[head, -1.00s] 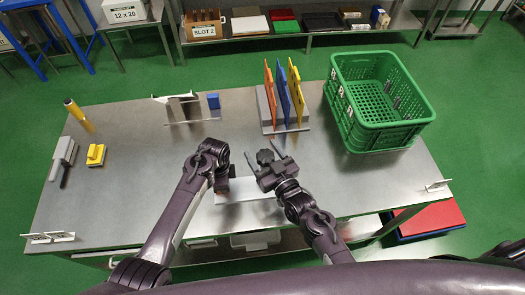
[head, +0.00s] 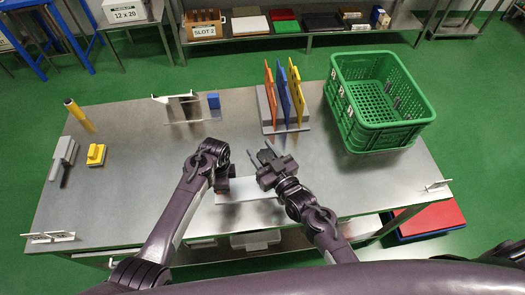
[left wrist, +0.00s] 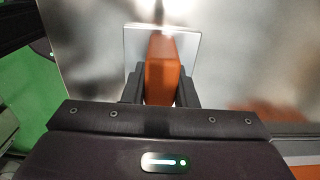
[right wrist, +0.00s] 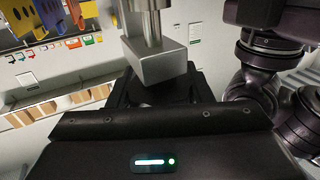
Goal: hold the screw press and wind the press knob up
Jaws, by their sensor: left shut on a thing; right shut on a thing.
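The screw press shows only in parts. In the left wrist view, an upright orange-brown block (left wrist: 160,70) stands on a pale square plate (left wrist: 188,48). My left gripper (left wrist: 160,90) is shut on this block, with one finger on each side. In the head view my left gripper (head: 222,183) is low at the table's front middle. In the right wrist view, a square grey metal knob (right wrist: 158,66) sits on a round shaft (right wrist: 151,25). My right gripper (right wrist: 158,88) is shut on the knob. In the head view my right gripper (head: 266,163) hides the knob.
A white plate (head: 252,188) lies between and below my grippers. A rack (head: 298,126) with orange, blue and yellow boards stands behind. A green crate (head: 375,135) is at the right. A yellow block (head: 96,155) and grey tool (head: 62,155) lie left. The left middle of the table is clear.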

